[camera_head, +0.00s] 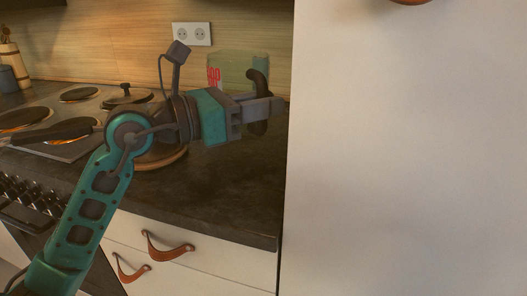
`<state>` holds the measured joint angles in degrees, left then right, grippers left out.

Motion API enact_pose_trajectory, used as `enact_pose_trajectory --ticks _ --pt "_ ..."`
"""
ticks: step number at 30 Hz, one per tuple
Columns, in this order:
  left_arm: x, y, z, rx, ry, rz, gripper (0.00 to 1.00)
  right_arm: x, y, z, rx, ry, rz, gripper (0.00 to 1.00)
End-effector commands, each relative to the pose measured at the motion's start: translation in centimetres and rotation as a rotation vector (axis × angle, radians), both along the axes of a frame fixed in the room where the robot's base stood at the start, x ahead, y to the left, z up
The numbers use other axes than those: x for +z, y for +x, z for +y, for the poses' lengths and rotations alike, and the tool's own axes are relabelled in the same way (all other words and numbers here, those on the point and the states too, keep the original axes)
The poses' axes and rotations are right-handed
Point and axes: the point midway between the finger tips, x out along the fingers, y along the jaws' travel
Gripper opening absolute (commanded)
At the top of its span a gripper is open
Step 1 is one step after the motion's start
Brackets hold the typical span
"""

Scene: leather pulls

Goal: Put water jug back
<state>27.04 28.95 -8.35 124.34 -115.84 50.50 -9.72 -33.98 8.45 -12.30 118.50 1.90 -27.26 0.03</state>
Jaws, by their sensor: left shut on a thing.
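The water jug (240,68) seems to be the see-through greenish body with red markings at the back of the counter, in front of the wooden wall. Its dark curved handle (257,78) stands upright on the near side. My left gripper (268,107) reaches in from the left and is shut on this handle. The gripper and wrist hide the lower part of the jug, so I cannot tell whether its base touches the counter. My right gripper is not in view.
The dark counter (225,190) is clear in front of the gripper. A tall white cabinet side (410,150) stands close to its right. A stove (62,105) with pans is at left. Drawers with leather pulls (168,250) are below. A socket (192,34) is on the wall.

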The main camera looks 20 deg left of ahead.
Motion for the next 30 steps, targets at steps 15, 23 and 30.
enact_pose_trajectory --ticks 15,23,30 --pt "-7.3 0.0 0.1 0.001 -0.002 0.001 0.00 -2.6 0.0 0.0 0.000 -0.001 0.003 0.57" --pt "-8.4 0.0 -0.3 0.001 -0.002 -0.006 0.00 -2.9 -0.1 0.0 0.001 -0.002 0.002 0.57" --pt "-8.7 0.0 -0.3 0.001 -0.001 -0.005 0.00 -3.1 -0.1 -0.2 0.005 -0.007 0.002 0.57"
